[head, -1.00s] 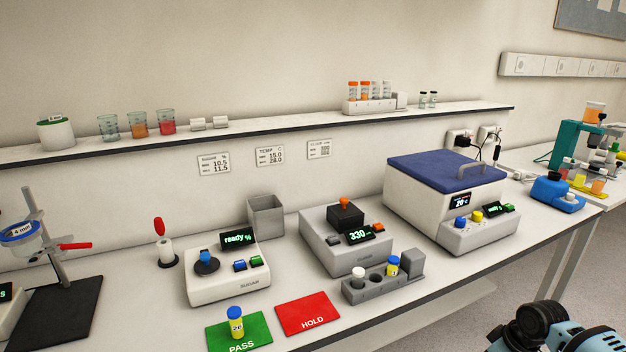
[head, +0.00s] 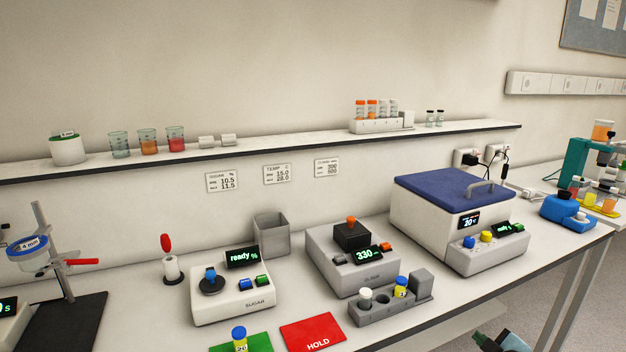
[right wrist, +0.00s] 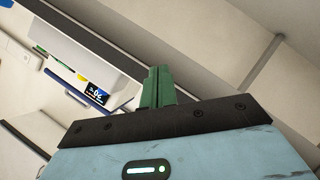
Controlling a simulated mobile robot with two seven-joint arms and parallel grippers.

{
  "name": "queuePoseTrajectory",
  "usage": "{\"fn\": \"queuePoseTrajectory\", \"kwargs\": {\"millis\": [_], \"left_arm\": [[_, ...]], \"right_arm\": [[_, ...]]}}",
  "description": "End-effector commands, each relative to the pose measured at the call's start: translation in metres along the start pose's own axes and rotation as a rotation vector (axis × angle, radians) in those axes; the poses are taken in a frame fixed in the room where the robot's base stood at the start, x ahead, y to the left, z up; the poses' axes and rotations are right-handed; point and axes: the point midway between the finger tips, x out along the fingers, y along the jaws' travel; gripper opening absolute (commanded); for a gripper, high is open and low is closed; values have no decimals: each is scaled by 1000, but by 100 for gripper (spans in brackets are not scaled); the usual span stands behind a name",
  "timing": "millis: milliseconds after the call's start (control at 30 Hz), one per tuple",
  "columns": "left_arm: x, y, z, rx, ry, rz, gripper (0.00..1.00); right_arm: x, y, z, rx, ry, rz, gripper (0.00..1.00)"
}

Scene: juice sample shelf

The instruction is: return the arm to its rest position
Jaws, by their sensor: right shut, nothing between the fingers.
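My right gripper (head: 492,342) shows only in part at the bottom edge of the head view, below the front edge of the bench. In the right wrist view its green fingers (right wrist: 157,87) are together with nothing between them. My left gripper is in neither view. A yellow vial with a blue cap (head: 239,338) stands upright on the green PASS mat (head: 262,343), cut by the picture's lower edge.
The bench edge (head: 470,291) runs close above my right gripper. A grey rack (head: 372,316) holds a white-capped and a blue-capped vial. A red HOLD mat (head: 313,333), a sugar meter (head: 232,303) and a blue-lidded box (head: 440,225) stand on the bench.

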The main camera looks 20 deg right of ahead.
Motion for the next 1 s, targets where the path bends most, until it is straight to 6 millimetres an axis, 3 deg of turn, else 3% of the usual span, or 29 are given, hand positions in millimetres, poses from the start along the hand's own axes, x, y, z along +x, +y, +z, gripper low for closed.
{"fn": "queuePoseTrajectory", "kwargs": {"millis": [33,267,400,600,800,1000], "left_arm": [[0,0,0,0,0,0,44],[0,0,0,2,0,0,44],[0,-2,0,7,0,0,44],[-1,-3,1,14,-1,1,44],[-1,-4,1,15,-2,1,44],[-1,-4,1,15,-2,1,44]], "right_arm": [[-8,-32,6,24,-7,-43,0],[-64,-166,24,149,-39,-223,0],[-116,-242,28,250,-69,-326,0],[-202,-332,20,423,-129,-447,0],[-268,-378,4,567,-187,-506,0],[-288,-388,-2,612,-206,-519,0]]}}
